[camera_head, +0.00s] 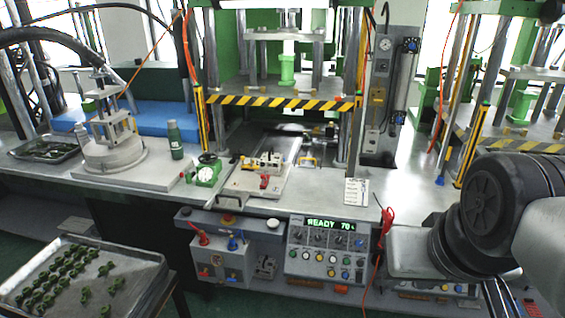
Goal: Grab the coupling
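I cannot make out for certain which part is the coupling. A small metal fitting assembly with a red part (264,168) sits on the flat mold plate (245,185) in front of the middle press. A green round gauge-like fitting (207,172) stands on the table just left of that plate. My arm, with a large dark joint, fills the lower right of the head view. My gripper's fingers do not show, and no grip on anything is visible.
The control panel (330,250) reading "READY 70" is on the bench front. A tray (135,262) of green parts stands at lower left. A green bottle (175,140) stands on the left bench. Yellow-black striped bars (280,101) cross the press. The bench right of the plate is fairly clear.

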